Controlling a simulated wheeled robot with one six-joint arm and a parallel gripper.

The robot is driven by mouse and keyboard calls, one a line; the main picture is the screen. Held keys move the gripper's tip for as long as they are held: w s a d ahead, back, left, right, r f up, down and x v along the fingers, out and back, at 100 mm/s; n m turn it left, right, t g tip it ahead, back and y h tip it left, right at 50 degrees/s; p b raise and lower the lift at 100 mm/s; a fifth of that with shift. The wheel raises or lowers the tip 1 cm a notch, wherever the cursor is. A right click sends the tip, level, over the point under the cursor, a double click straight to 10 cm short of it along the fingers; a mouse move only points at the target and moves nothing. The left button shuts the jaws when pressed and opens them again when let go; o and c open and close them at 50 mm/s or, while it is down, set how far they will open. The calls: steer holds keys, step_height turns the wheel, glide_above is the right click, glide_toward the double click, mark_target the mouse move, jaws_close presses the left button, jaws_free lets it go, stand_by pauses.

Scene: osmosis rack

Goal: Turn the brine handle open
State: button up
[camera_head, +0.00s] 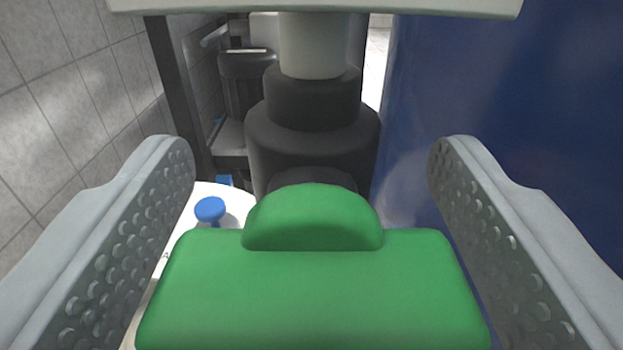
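The brine handle appears as a green block with a rounded hump on its top edge (312,290), large and close at the bottom middle of the view. My gripper (312,165) is open, with one grey studded finger on each side of the green handle. A gap shows between the left finger and the handle; on the right the handle's lower edge comes close to the finger, and I cannot tell whether they touch. The lower part of the handle is cut off by the frame. Behind it stands a dark grey stepped cylindrical body (312,135).
A blue wall or tank (510,100) fills the right side. A tiled wall (75,90) is on the left. A white rounded surface with a blue knob (210,209) lies low at left. A pale pipe (312,45) rises behind, and a pale bar (315,7) crosses the top.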

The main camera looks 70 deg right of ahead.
steer(key=c, duration=0.6)
steer(key=shift+n, duration=1.6)
steer(key=shift+c, duration=0.2)
steer(key=o, duration=1)
steer(key=shift+a, duration=0.1)
steer(key=v, duration=1.7)
steer(key=shift+a, duration=0.15)
